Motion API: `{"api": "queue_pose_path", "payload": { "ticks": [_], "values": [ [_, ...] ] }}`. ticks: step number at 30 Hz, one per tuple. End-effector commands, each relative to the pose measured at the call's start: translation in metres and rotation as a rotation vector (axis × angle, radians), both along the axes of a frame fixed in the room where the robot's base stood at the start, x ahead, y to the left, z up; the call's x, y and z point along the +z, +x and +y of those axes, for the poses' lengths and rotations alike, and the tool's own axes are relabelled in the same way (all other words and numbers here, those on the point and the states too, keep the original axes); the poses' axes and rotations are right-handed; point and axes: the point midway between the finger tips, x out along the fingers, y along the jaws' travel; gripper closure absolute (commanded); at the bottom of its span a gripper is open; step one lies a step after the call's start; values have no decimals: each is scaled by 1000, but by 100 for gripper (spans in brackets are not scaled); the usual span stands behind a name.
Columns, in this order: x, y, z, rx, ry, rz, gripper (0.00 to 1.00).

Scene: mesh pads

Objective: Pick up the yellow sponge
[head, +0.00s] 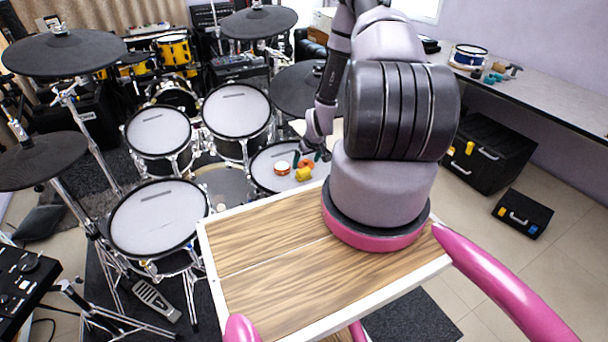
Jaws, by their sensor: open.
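The yellow sponge (303,174) is a small block on the front part of a round mesh drum pad (264,178), just beyond the wooden board. My gripper (311,157) is open above the pad, close behind and slightly above the sponge in the picture. Its dark fingertips are small here, and I cannot tell whether they touch anything. An orange round item (306,164) lies right behind the sponge, partly hidden by the gripper and sponge. Part of the pad is hidden by my arm and the board.
A small orange drum-like item (282,168) with a pale top sits left of the sponge. Larger mesh drums (236,108) and black cymbals (62,52) on stands crowd around. A bench (545,92) runs along the right wall. Black cases (522,213) stand on the floor.

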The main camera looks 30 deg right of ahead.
Motion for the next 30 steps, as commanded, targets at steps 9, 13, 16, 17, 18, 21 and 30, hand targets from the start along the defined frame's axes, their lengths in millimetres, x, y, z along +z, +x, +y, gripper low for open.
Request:
{"api": "queue_pose_path", "payload": {
  "ticks": [9,13,16,17,18,21,30],
  "values": [
    [-29,10,0,-2,2,2,0],
    [-50,16,0,-2,2,2,0],
    [-60,21,1,-1,2,1,0],
    [-62,22,1,-2,2,1,0],
    [-64,23,0,-1,2,1,0],
    [-65,24,0,-1,0,0,0],
    [-65,24,0,-1,0,0,57]
  ]
}}
